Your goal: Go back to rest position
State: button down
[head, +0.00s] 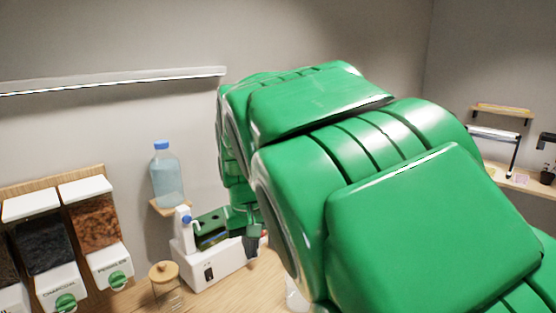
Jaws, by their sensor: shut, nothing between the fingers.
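My green arm fills the middle and right of the head view, and its near links hide much of the counter. My gripper (252,246) is small and dark at the far end of the arm, pointing down beside a white machine (215,268) on the wooden counter. Its fingers look shut, with nothing seen between them. I cannot tell whether it touches the machine.
Dispensers labelled charcoal (45,246) and pebbles (95,230) stand at the left. A glass jar with a wooden lid (164,272) is near the machine. A blue-capped bottle (166,180) sits on a small wall shelf. More shelves (503,108) are at the right.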

jog(key=s+d+f+m+g, duration=0.2)
jog(key=s+d, duration=0.6)
jog(key=d, duration=0.2)
jog(key=s+d+f+m, duration=0.1)
jog(key=s+d+f, duration=0.1)
jog(key=s, duration=0.5)
jog(key=s+d+f, duration=0.2)
jog(key=s+d, duration=0.3)
jog(key=s, duration=0.2)
jog(key=s+d+f+m, duration=0.1)
jog(key=s+d, duration=0.3)
jog(key=s, duration=0.4)
jog(key=shift+d+f+m+g, duration=0.15)
jog(key=shift+f+m+g, duration=0.15)
jog(key=shift+f+g, duration=0.1)
